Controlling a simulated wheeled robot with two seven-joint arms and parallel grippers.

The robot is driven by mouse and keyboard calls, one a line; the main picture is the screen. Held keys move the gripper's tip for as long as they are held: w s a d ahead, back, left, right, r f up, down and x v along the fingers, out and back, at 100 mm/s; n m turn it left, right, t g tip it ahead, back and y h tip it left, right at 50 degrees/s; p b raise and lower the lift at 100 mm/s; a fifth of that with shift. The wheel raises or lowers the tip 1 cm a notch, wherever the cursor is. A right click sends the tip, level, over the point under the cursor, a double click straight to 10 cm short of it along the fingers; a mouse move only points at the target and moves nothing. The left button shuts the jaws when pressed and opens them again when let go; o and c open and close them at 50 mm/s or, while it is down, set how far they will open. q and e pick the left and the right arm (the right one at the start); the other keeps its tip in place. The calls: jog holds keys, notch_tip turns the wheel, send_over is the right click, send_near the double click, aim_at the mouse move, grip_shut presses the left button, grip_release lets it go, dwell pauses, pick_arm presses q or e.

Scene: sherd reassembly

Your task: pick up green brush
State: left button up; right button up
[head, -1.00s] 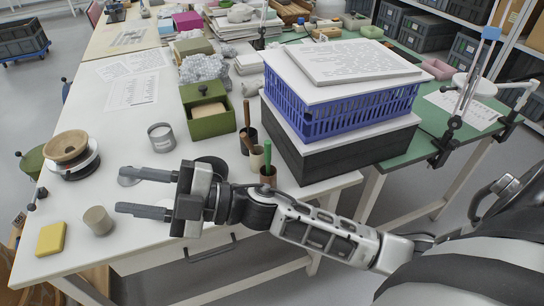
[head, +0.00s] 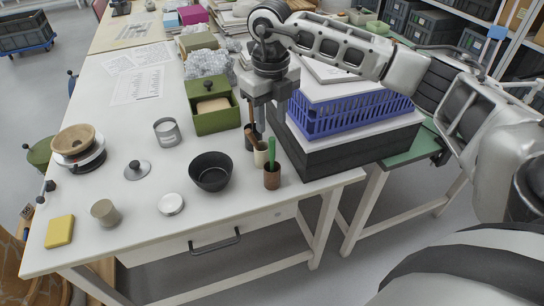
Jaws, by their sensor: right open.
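The green brush (head: 272,156) stands upright in a brown cup (head: 272,178) near the front right edge of the white table; only its green handle shows above the rim. My right gripper (head: 266,118) points down just behind it, above and close to the dark cup, and is open. It is apart from the green brush in the picture. Its fingers partly overlap a brown-handled tool (head: 249,132) in the dark cup, and I cannot tell whether they touch it. My left gripper is not in view.
A cream cup (head: 261,154) stands beside the brown cup. A blue basket (head: 345,112) on black boxes rises close on the right. A black bowl (head: 210,171) and green box (head: 213,112) stand to the left.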

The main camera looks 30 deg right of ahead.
aim_at(271, 140)
notch_tip(271, 140, down, 6)
jog(key=shift+f, duration=0.1)
jog(key=shift+w+d+f+p, duration=0.1)
jog(key=shift+f+p, duration=0.3)
jog(key=shift+f, duration=0.9)
jog(key=shift+w+d+f+p, duration=0.1)
jog(key=shift+f+p, duration=0.3)
jog(key=shift+f, duration=0.85)
grip_shut()
